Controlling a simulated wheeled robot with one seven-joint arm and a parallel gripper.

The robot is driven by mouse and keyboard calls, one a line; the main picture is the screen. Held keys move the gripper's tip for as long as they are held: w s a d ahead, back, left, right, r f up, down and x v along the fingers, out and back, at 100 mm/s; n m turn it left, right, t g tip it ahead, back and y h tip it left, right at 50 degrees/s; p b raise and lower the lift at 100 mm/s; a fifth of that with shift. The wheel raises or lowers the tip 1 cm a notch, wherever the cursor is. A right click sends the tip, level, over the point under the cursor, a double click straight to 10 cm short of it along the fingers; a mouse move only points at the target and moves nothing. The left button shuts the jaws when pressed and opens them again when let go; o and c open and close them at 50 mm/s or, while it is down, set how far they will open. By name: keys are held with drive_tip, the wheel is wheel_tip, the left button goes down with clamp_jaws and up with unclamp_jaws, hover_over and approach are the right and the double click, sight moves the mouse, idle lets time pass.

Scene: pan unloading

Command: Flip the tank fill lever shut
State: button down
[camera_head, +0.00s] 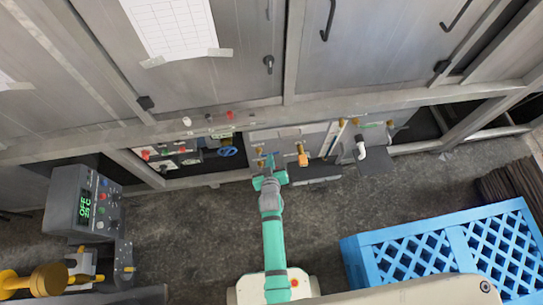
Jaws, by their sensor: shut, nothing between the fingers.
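My gripper (269,162) is at the end of my teal arm, low at the front of the metal cabinet. It is shut, with nothing seen in it. Its tips point at a pale valve panel (286,138) with brass fittings; the gap to the panel cannot be judged. One brass fitting (302,156) shows just right of the gripper. A green lever (371,125) lies roughly level beside brass fittings farther right. No label is readable, so I cannot tell which part is the tank fill lever. My gripper hides part of the panel.
A blue handwheel (228,151) and red-knobbed fittings are left of the gripper. A white pipe elbow (361,147) sticks out at right. A grey control box (85,203) stands at left, a blue crate (450,243) at lower right.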

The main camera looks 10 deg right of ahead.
drive_tip(key=w+d+f, duration=0.1)
drive_tip(key=w+f, duration=0.3)
drive_tip(key=f, duration=0.2)
drive_tip(key=shift+d, duration=0.25)
drive_tip(key=shift+w, duration=0.1)
